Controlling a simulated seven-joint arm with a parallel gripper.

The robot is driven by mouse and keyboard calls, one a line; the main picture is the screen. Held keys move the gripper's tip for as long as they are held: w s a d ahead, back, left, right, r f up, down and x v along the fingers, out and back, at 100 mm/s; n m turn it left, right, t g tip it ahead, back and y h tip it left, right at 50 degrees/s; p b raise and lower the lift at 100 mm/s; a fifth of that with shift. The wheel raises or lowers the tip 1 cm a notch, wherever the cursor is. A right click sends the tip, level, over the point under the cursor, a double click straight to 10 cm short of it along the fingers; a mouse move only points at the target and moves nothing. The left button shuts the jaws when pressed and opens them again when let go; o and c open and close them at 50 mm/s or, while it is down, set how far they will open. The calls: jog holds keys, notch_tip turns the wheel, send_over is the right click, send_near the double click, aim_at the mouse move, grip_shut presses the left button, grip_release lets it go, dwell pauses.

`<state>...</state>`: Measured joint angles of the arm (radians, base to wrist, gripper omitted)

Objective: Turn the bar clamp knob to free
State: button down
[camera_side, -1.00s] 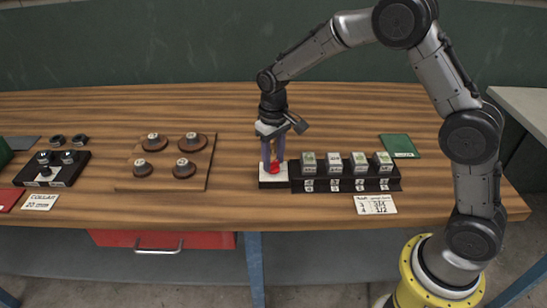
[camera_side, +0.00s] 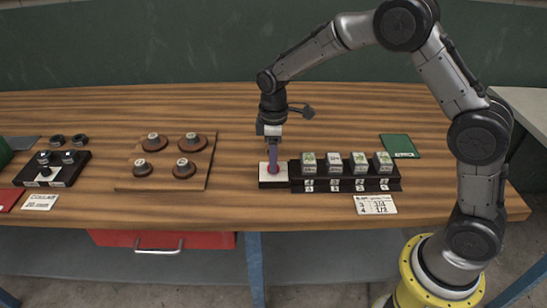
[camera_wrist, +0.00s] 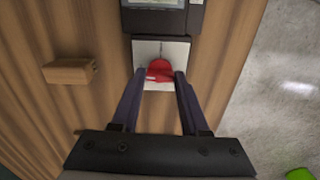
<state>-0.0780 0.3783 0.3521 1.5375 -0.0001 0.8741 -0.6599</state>
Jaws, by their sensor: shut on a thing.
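The red knob (camera_wrist: 159,71) sits on a white plate (camera_wrist: 179,48) at the end of the black rack (camera_wrist: 126,22). In the side view the white plate (camera_side: 283,179) is at the rack's left end. My gripper (camera_side: 272,171) points straight down over the plate, and its purple fingers partly hide the knob. In the wrist view my gripper (camera_wrist: 159,76) has one fingertip on each side of the knob, shut on it. The knob's underside and any markings around it are hidden or too small to read.
The black rack (camera_side: 345,185) carries several pale blocks just right of the plate. A white card (camera_side: 375,204) lies in front and a green pad (camera_side: 399,146) behind. A wooden board (camera_side: 126,180) with several round pieces lies left. Between board and plate the table is clear.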

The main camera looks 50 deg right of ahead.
jog(key=shift+n, duration=0.4)
jog(key=shift+c, duration=2)
grip_release()
notch_tip(320, 180, up, 14)
